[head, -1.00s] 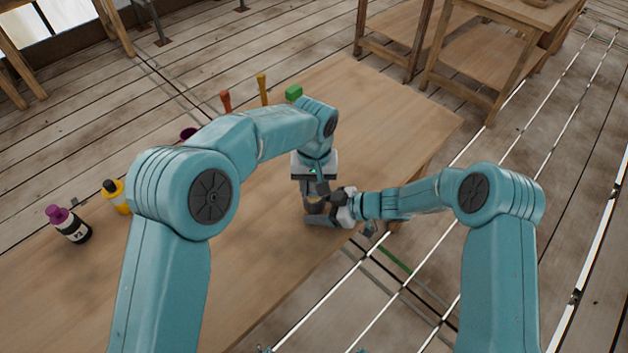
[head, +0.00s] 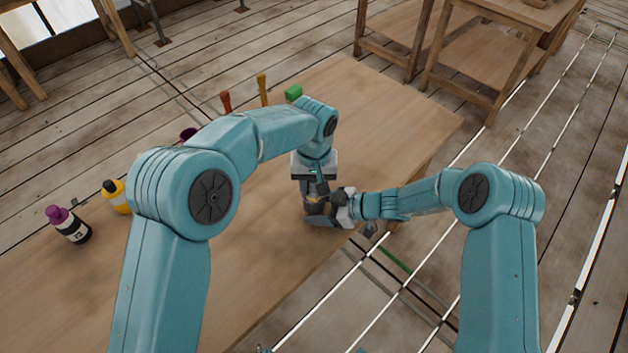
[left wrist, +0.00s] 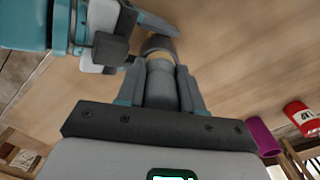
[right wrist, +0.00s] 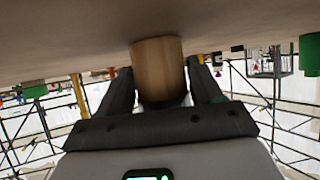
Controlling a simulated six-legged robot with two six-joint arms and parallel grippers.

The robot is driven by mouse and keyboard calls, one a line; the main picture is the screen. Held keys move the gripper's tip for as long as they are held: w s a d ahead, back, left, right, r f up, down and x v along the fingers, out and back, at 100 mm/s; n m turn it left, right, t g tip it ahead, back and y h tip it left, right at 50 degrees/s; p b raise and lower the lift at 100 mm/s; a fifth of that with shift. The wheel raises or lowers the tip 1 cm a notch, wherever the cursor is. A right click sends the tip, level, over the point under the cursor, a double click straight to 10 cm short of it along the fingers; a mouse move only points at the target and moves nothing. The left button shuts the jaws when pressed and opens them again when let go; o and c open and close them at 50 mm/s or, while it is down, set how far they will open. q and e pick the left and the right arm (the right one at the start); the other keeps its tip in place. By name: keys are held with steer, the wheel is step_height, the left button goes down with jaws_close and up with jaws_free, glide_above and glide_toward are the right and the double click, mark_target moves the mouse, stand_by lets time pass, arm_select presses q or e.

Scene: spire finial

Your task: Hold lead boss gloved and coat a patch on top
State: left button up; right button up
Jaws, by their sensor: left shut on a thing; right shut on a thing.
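My left gripper (head: 316,188) points down over the near right edge of the workbench. In the left wrist view it is shut on a smooth grey rounded piece (left wrist: 160,85), with a darker cap and thin tan band beyond; I cannot tell if this is the lead boss. My right gripper (head: 340,205) comes in low from the right beside it. In the right wrist view its fingers close around a tan cylinder (right wrist: 158,68), mostly hidden in the head view. No coated patch is visible.
The bench's far right is clear. Wooden tables (head: 480,60) stand behind.

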arm_select(q)
steer(key=shift+w, duration=1)
steer(key=shift+s, duration=1.1)
steer(key=shift+w, duration=1.1)
steer(key=shift+s+f, duration=0.1)
steer(key=shift+s, duration=0.45)
steer(key=a+r, duration=0.5)
steer(key=r, duration=0.2)
